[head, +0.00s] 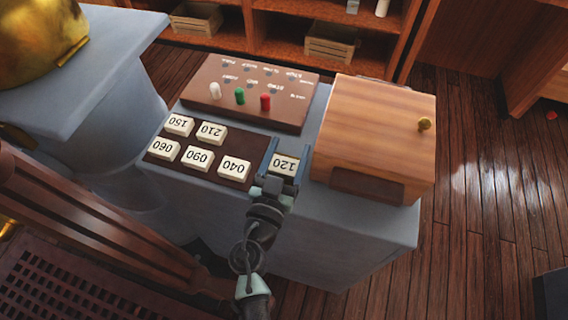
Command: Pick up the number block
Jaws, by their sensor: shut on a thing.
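Several white number blocks with black digits show in the head view. The block marked 120 (285,164) is between the fingers of my gripper (285,162), which is shut on it. It is at the right end of the dark brown mat (212,172); I cannot tell whether it is lifted or still resting. The other blocks lie on the mat: 150 (179,125), 210 (211,133), 060 (163,149), 090 (197,159) and 040 (234,168). The digits appear upside down.
A brown panel (285,104) with white, green and red pegs stands behind the mat. A wooden box (385,125) with a brass knob stands close on the right. The grey pedestal top (330,215) is bare in front. A wooden rail (90,210) runs at the left.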

